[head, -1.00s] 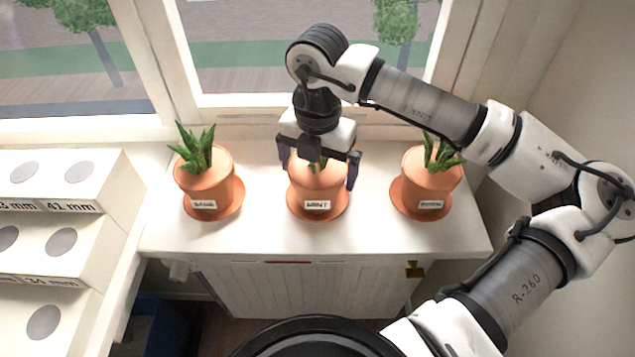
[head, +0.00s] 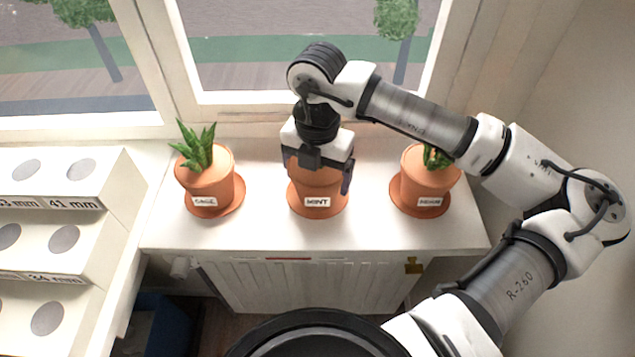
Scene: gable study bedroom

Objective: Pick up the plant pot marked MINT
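The terracotta pot marked MINT (head: 316,183) stands upright on its saucer (head: 319,215), in the middle of the white sill. Its label faces me, and its plant is hidden under my gripper. My gripper (head: 317,180) points down over this pot, with its palm just above the rim. The right dark finger lies along the pot's right side. The left finger shows only in part, at the upper left of the pot. I cannot tell whether the fingers press on the pot or stand slightly apart from it.
A potted plant with a label, seemingly SAGE (head: 207,183), stands left on a saucer. Another labelled pot (head: 426,182) stands right, partly behind my arm. The window is behind, a radiator (head: 300,287) below. A white stepped rack (head: 60,215) with round holes stands at left.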

